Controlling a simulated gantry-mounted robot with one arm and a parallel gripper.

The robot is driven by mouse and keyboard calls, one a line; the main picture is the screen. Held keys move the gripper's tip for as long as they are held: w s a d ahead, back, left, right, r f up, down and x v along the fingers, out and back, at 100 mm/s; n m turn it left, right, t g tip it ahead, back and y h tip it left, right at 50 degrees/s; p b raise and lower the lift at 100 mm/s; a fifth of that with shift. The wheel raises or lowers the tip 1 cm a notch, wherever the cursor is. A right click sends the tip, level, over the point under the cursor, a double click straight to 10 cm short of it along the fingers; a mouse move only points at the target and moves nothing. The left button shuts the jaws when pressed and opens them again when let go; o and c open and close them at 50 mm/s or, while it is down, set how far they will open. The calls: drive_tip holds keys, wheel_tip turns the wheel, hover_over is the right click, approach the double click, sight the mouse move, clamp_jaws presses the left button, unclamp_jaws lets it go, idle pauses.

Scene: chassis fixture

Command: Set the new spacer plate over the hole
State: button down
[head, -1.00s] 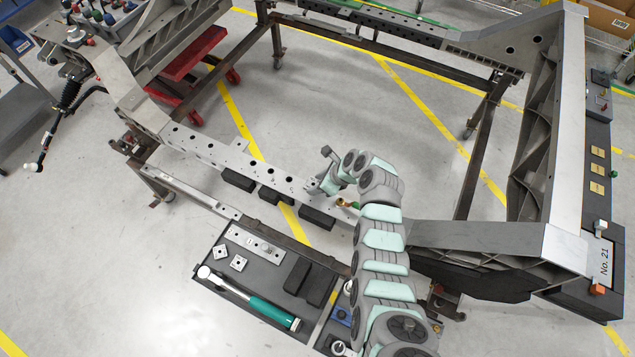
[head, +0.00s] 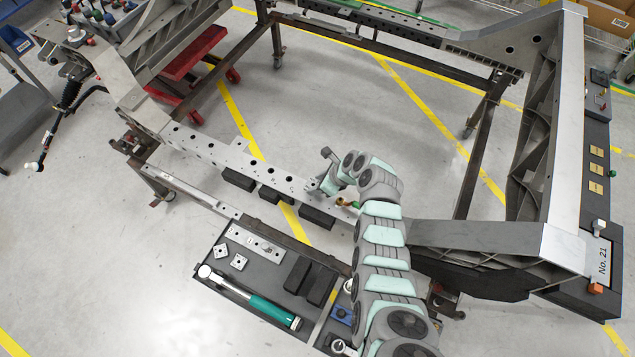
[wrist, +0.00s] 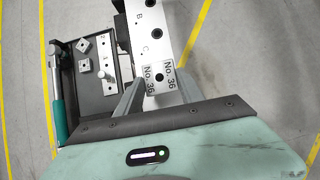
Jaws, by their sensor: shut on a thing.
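My gripper (head: 316,186) is low over the right part of the long grey beam with holes (head: 220,156). In the wrist view its two fingers (wrist: 160,84) close on both sides of a pale spacer plate (wrist: 158,90), with a dark hole between two "No. 36" labels. The beam (wrist: 141,18) runs up from there, with letters B and C beside its holes. I cannot tell whether the plate touches the beam. Two small square plates with holes (head: 221,251) (head: 239,262) lie in the dark tray (head: 212,268); they also show in the wrist view (wrist: 83,44).
The tray also holds a long perforated bar (head: 255,243), a teal-handled torque wrench (head: 270,310) and black blocks (head: 310,280). Black blocks (head: 238,180) sit along the beam's near side. A tall grey frame (head: 555,140) stands at right. Open floor lies behind the beam.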

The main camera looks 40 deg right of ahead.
drive_tip(key=shift+f+b, duration=0.65)
drive_tip(key=shift+f, duration=0.9)
drive_tip(key=shift+r+p, duration=0.1)
drive_tip(key=shift+p, duration=0.45)
drive_tip(key=shift+f, duration=0.45)
idle(0.4)
drive_tip(key=c, duration=0.7)
unclamp_jaws()
drive_tip(key=shift+o, duration=0.2)
wheel_tip(320, 180, up, 9)
drive_tip(key=p, duration=0.9)
drive_tip(key=shift+r, duration=0.15)
